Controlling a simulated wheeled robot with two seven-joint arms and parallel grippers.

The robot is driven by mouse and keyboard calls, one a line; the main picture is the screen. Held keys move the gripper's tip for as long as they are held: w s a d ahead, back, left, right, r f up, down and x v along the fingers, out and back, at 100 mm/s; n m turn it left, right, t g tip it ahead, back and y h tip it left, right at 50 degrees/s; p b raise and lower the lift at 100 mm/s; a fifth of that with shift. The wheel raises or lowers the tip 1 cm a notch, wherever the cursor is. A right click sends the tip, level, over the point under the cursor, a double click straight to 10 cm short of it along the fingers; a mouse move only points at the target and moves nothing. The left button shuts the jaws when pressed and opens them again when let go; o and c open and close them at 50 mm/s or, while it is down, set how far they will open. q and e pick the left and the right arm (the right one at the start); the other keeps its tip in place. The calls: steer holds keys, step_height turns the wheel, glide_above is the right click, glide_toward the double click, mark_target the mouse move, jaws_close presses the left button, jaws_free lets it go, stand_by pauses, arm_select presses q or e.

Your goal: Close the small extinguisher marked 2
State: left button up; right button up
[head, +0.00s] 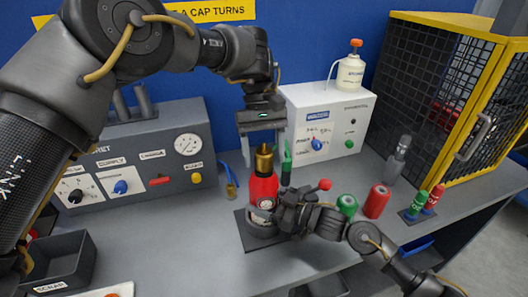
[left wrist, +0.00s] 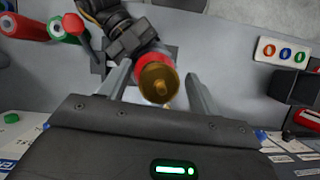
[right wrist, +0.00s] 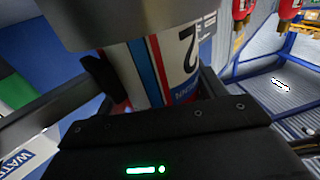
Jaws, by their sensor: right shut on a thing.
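The small red extinguisher (head: 263,190) stands upright on a dark base plate (head: 243,238). A brass cap (head: 264,158) sits at its top, and the cap shows from above in the left wrist view (left wrist: 158,84). The right wrist view shows its striped label (right wrist: 188,55) with a large 2. My left gripper (head: 264,150) points down over the extinguisher, open, with one finger on each side of the cap and gaps between. My right gripper (head: 272,214) is shut on the lower body from the right side and hides part of it.
A grey supply panel (head: 145,165) stands at the left, a white box (head: 325,130) behind. A green cylinder (head: 347,205), a red cylinder (head: 377,201) and a red-knobbed lever (head: 323,185) are to the right. A yellow-framed mesh cage (head: 445,95) stands farther right.

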arm_select(q)
steer(key=shift+r, duration=2.25)
steer(key=shift+c, duration=0.3)
